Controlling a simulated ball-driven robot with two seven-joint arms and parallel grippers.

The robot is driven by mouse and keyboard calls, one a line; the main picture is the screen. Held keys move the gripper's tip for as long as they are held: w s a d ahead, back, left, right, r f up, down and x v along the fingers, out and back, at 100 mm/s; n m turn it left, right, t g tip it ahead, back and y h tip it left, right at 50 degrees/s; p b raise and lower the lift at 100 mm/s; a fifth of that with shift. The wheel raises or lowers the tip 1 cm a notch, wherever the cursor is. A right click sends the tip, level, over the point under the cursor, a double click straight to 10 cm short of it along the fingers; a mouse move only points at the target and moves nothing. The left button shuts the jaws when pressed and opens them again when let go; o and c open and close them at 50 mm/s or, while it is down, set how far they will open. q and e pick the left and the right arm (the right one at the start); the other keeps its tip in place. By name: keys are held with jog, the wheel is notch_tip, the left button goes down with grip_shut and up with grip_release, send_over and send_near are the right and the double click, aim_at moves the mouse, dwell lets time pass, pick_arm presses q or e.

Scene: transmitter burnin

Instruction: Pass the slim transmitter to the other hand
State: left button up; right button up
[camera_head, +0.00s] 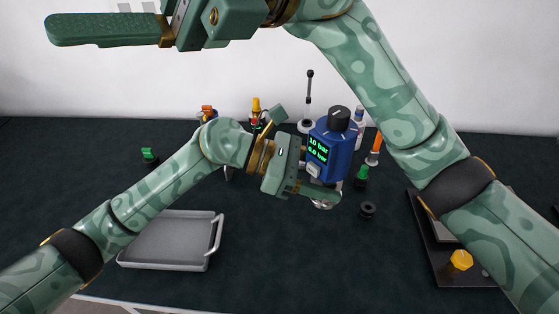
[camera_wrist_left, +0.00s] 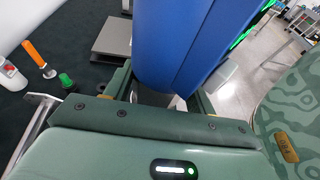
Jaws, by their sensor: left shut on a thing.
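The slim transmitter (camera_head: 336,152) is a blue box with a black round cap on top and a lit green display reading "10 bar". My left gripper (camera_head: 308,160) is shut on it and holds it upright above the dark table. In the left wrist view the blue body (camera_wrist_left: 185,45) stands between the fingers of my left gripper (camera_wrist_left: 165,95). My right gripper (camera_head: 105,28) is high at the upper left, well apart from the transmitter. One long green finger of it shows side-on; the gap between its fingers cannot be made out.
A grey tray (camera_head: 170,240) with a handle lies at the left on the dark table. A dark tray (camera_head: 458,275) with a yellow knob (camera_head: 461,260) is at the right. Several small fittings stand behind, with a black ring (camera_head: 367,210) nearer. The front middle is clear.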

pick_arm(q)
jog(key=shift+r, duration=0.1)
pick_arm(e)
jog(key=s+a+f+n+t+h, duration=0.4)
jog(key=s+a+f+n+h, duration=0.15)
jog(key=s+f, duration=0.3)
jog(key=n+t+h, duration=0.7)
jog(key=t+h, duration=0.9)
jog(key=t, duration=0.6)
send_near(316, 149)
jog(key=x, duration=1.2)
jog(key=shift+w+d+f, duration=0.1)
jog(key=shift+w+d, duration=0.1)
jog(key=c, duration=1)
pick_arm(q)
jog(key=o, duration=1.1)
pick_arm(e)
jog(key=shift+h, duration=0.25)
jog(key=shift+c, duration=0.3)
